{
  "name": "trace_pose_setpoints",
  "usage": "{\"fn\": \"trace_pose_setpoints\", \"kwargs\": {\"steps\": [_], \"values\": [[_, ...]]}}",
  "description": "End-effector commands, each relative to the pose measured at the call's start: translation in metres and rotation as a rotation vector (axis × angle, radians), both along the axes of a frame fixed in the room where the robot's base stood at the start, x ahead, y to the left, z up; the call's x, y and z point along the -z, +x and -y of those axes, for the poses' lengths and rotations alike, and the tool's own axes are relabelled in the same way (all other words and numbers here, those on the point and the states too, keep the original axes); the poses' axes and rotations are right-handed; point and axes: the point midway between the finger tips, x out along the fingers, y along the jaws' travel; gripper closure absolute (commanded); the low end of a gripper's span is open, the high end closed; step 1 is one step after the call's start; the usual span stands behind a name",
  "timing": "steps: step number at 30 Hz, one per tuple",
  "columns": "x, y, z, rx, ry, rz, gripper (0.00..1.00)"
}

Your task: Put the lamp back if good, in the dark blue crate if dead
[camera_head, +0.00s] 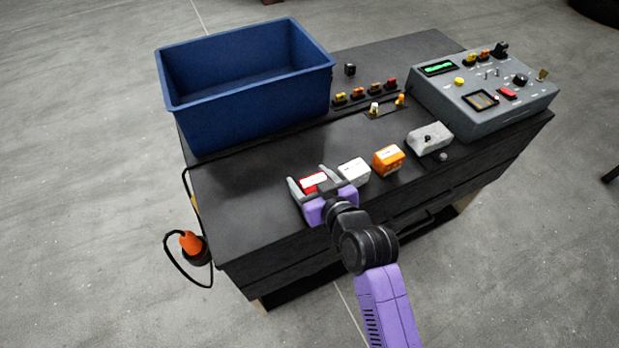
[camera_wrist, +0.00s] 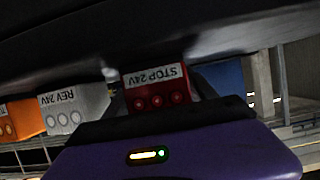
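A red lamp block (camera_head: 313,182) with a white label stands at the left end of a row near the bench's front edge. In the wrist view the red lamp (camera_wrist: 157,90) reads "STOP 24V". My gripper (camera_head: 309,179) has one finger on each side of it; whether the fingers press on it I cannot tell. A white lamp (camera_head: 354,171), labelled "REV 24V" in the wrist view (camera_wrist: 75,108), stands to its right, then an orange lamp (camera_head: 388,160). The dark blue crate (camera_head: 240,112) stands empty at the back left.
A grey test box (camera_head: 484,92) with a green screen stands at the back right. A grey block with a knob (camera_head: 430,138) sits right of the orange lamp. Small coloured parts (camera_head: 366,92) line the middle. An orange plug (camera_head: 191,243) hangs off the left side. Bench top before the crate is clear.

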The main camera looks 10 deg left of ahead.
Motion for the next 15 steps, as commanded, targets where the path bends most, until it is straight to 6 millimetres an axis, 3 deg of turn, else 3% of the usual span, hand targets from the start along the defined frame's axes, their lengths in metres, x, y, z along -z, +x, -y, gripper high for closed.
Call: {"fn": "trace_pose_setpoints", "kwargs": {"steps": [15], "values": [[-0.0049, -0.0040, 0.0027, 0.000, 0.000, -0.001, 0.20]]}}
